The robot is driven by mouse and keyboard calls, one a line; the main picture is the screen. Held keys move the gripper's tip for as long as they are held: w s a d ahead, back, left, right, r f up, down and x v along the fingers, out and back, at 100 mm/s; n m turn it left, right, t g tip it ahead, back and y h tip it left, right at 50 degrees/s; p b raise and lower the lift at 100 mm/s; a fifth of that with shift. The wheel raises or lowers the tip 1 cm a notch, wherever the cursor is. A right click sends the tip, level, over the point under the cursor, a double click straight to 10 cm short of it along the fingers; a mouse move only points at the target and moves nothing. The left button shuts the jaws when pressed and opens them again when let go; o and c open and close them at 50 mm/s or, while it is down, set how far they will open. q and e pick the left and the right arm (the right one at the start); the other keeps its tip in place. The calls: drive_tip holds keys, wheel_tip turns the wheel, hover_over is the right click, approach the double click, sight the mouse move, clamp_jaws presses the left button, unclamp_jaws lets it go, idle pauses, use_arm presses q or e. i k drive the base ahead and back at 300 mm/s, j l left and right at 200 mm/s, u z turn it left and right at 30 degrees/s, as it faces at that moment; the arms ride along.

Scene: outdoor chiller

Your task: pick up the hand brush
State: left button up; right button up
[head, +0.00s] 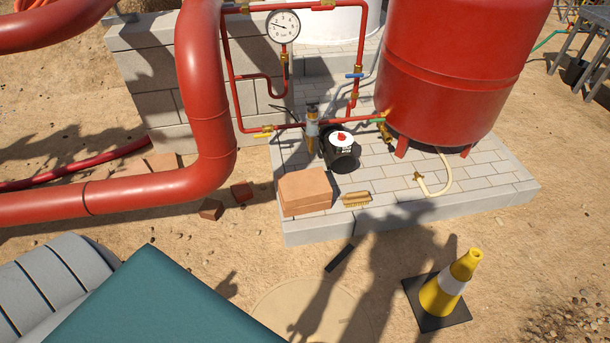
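The hand brush (356,199) has a tan wooden back and pale yellowish bristles. It lies on the paved plinth (410,195) near its front edge, just right of a stack of terracotta slabs (305,192). It is fully visible, with a small gap to the slabs. Neither of my grippers shows in the head view. A shadow falls over the plinth edge and the sand in front of the brush.
A black pump (342,160) and red pipes stand behind the brush, with a large red tank (450,70) at the back right. A yellow cone (446,285) stands front right. A dark green surface (165,300) fills the lower left. Sand before the plinth is mostly clear.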

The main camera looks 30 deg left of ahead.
sight(360, 198)
drive_tip(key=i+j+u, duration=0.15)
drive_tip(key=i+u, duration=0.75)
drive_tip(key=u, duration=0.15)
